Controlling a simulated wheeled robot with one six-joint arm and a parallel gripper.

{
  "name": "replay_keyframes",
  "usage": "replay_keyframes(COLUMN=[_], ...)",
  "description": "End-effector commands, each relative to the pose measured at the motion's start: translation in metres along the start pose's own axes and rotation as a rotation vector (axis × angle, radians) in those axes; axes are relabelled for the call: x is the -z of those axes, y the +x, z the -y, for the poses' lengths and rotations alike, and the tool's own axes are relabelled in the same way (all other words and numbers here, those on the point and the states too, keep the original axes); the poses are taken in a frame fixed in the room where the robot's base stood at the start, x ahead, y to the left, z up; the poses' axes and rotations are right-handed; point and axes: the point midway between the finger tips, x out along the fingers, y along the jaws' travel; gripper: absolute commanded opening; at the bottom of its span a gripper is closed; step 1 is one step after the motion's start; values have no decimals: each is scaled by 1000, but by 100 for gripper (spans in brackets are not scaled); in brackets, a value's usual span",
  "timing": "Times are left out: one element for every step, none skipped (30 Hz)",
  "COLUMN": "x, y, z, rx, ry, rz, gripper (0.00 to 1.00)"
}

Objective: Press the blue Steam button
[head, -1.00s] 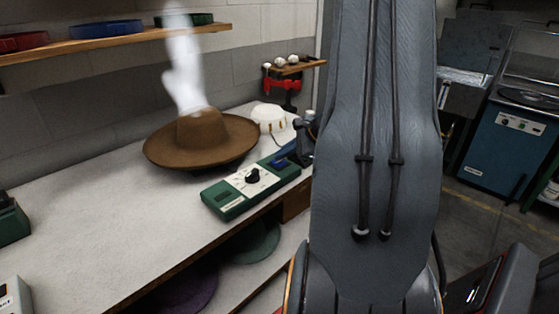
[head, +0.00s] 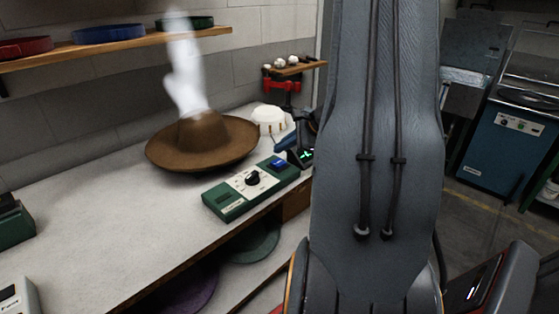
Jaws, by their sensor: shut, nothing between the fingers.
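A green control box (head: 222,205) with a pale panel and a black knob (head: 252,178) lies at the bench's front edge. The blue button (head: 278,162) is visible on its far right end. My gripper (head: 288,142) is shut and empty, just behind and to the right of the button in the picture. It appears apart from the button, but the small view makes the gap hard to judge. My arm hides part of this area. A brown wide-brimmed hat (head: 235,140) sits behind the box with a white steam plume (head: 183,70) above it.
A white round object (head: 268,118) stands close behind the gripper. A shelf (head: 120,45) with coloured hat bands runs along the wall, and a small rack (head: 285,72) stands at the back. The left bench top (head: 100,230) is mostly clear.

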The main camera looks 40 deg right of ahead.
Motion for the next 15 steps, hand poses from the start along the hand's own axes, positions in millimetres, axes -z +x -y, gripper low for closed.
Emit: replay_keyframes(x=[-4,-5,-7,-8,-10,-11,-13,-14,-15,-16,-16,-16,-16,-16,-16], y=[-5,-7,-10,-12,-13,-16,-18,-19,-21,-22,-22,-22,-22,-21,-21], z=[3,5,6,8,9,11,12,13,14,15,16,16,16,15,15], rx=[0,0,0,0,-1,0,0,0,0,0,0,0,0,-1,0], ry=[-1,-2,-2,-2,-2,-1,-1,0,0,0,0,0,0,0,0], rz=[0,0,0,0,0,0,0,0,0,0,0,0,0,0,0], gripper=[0,0,0,0,0,0,0,0,0,0,0,0,0,0,0])
